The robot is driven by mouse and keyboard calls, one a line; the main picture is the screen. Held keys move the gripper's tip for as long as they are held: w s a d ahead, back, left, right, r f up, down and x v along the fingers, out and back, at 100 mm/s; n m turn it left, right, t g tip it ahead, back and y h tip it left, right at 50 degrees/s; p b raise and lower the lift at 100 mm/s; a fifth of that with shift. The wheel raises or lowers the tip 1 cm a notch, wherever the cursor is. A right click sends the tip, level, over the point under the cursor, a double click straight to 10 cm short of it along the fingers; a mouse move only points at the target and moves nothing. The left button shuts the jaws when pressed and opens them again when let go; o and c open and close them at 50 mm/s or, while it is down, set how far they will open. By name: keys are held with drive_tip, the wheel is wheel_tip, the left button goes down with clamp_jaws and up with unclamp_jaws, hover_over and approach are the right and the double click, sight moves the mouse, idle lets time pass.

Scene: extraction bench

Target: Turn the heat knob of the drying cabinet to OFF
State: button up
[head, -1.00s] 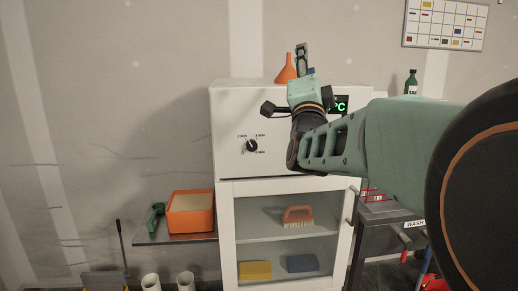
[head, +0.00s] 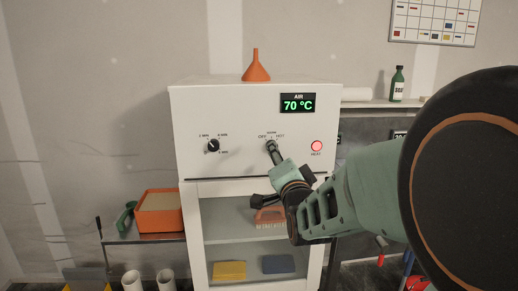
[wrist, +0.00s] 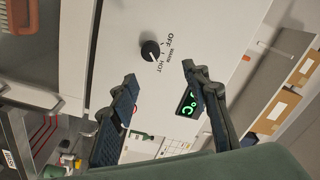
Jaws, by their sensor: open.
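The drying cabinet (head: 190,110) is a white box with a glass door below its control panel. Its heat knob (wrist: 150,50) is a small black dial in the wrist view, with OFF, WARM and HOT printed around it. Its white mark appears to point towards HOT. In the head view my gripper (head: 273,149) is in front of this knob and mostly hides it. In the wrist view my gripper (wrist: 160,80) is open and empty, with the knob beyond the fingertips and apart from them. The red HEAT lamp (head: 317,146) looks lit. The display (head: 298,104) reads 70 °C.
A timer knob (head: 212,146) is left of the heat knob on the same panel. An orange funnel (head: 256,68) stands on the cabinet top. An orange box (head: 160,213) sits on a shelf at the left. A green bottle (head: 397,84) stands at the right.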

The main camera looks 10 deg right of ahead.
drive_tip(key=w+f+p, duration=0.1)
drive_tip(key=w+p, duration=0.1)
drive_tip(key=w, duration=0.8)
drive_tip(key=shift+w+d+f, duration=0.15)
drive_tip(key=shift+w+f, duration=0.05)
drive_tip(key=shift+w, duration=0.05)
drive_tip(key=c, duration=1.2)
drive_tip(key=shift+o, duration=0.2)
